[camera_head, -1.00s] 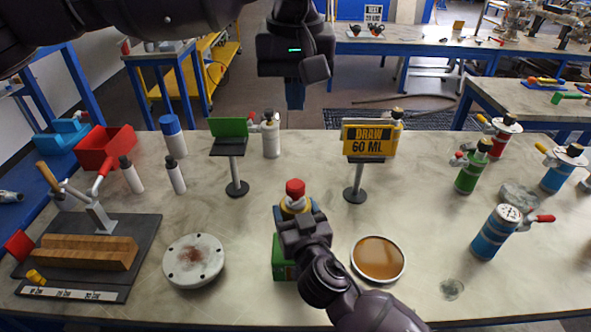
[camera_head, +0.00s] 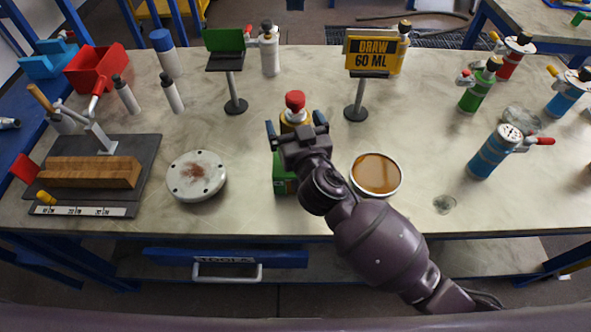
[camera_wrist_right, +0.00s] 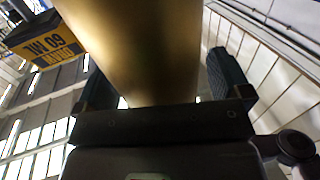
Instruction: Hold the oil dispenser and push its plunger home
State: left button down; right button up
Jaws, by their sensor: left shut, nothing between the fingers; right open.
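The oil dispenser (camera_head: 294,117) appears as a gold body with a red knob on top, upright at the middle of the table. The red knob (camera_head: 294,100) stands up above the body. My right gripper (camera_head: 297,130) is open, with its fingers on either side of the dispenser. In the right wrist view the gold body (camera_wrist_right: 135,45) fills the space between the two dark fingers; I cannot tell whether they touch it. The gripper hides the dispenser's lower part. My left gripper is out of view.
A green box (camera_head: 284,180) sits below my right gripper. A dish of brown liquid (camera_head: 376,174) is on the right, a round white flange (camera_head: 196,176) on the left. A "DRAW 60 ML" sign (camera_head: 372,55) and a green-topped stand (camera_head: 226,42) are behind. Several bottles stand at right.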

jog(key=shift+s, duration=0.1)
jog(key=v, duration=1.1)
jog(key=shift+s+d, duration=0.15)
jog(key=shift+s, duration=0.25)
